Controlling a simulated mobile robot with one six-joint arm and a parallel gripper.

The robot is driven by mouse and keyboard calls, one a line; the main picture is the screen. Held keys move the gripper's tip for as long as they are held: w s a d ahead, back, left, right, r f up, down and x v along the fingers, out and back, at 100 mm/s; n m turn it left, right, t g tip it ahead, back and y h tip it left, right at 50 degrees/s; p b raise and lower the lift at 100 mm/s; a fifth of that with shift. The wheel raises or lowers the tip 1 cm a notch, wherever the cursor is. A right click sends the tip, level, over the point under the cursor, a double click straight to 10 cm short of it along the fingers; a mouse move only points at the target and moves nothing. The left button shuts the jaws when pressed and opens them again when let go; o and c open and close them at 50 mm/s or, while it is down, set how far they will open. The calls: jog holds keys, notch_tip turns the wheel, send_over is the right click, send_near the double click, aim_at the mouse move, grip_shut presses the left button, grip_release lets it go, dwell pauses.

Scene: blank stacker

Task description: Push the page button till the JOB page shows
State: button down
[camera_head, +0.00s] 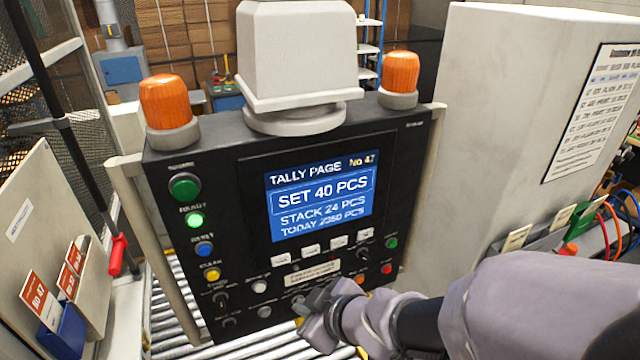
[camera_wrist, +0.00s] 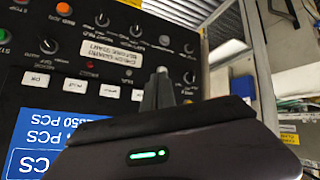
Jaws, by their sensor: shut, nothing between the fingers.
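The control panel's screen (camera_head: 322,197) is blue and reads TALLY PAGE, No 47, SET 40 PCS, with STACK and TODAY counts below. Part of it shows upside down in the wrist view (camera_wrist: 30,140). My gripper (camera_head: 300,304) is shut and empty, its tip low in front of the panel, below the screen and the white keys (camera_head: 310,251). In the wrist view my gripper (camera_wrist: 161,80) points at the lower panel, by small round grey buttons. I cannot read which one is the page button, nor tell whether the tip touches one.
Coloured buttons, including a lit green one (camera_head: 195,220), line the panel's left side. Orange beacons (camera_head: 165,102) stand on top. A pale cabinet (camera_head: 490,130) is close on the right. A blue card holder (camera_head: 62,330) is at lower left. Rollers (camera_head: 180,325) run below.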

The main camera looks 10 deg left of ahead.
jog(key=p, duration=0.2)
send_near(287, 268)
jog(key=s+a, duration=0.2)
jog(key=a, duration=0.1)
jog(key=shift+w+a+f, duration=0.2)
jog(key=shift+w+f, duration=0.15)
jog(key=shift+w, duration=0.1)
dwell(1.6)
jog(key=shift+w+a, duration=0.2)
jog(key=shift+w, duration=0.05)
jog(key=shift+w+a+p, duration=0.15)
jog(key=shift+w+p, duration=0.15)
jog(key=shift+p, duration=0.05)
dwell(0.7)
jog(key=shift+s, duration=0.1)
jog(key=shift+s+d, duration=0.4)
jog(key=shift+s, duration=0.2)
jog(key=shift+s+d+b, duration=0.25)
jog(key=shift+s+d, duration=0.2)
jog(key=shift+s, duration=0.25)
jog(key=shift+s+d+b, duration=0.2)
jog(key=shift+s+d, duration=0.2)
jog(key=shift+s, duration=0.3)
jog(key=shift+s+d+b, duration=0.25)
jog(key=shift+s+d, duration=0.2)
jog(key=shift+s, duration=0.25)
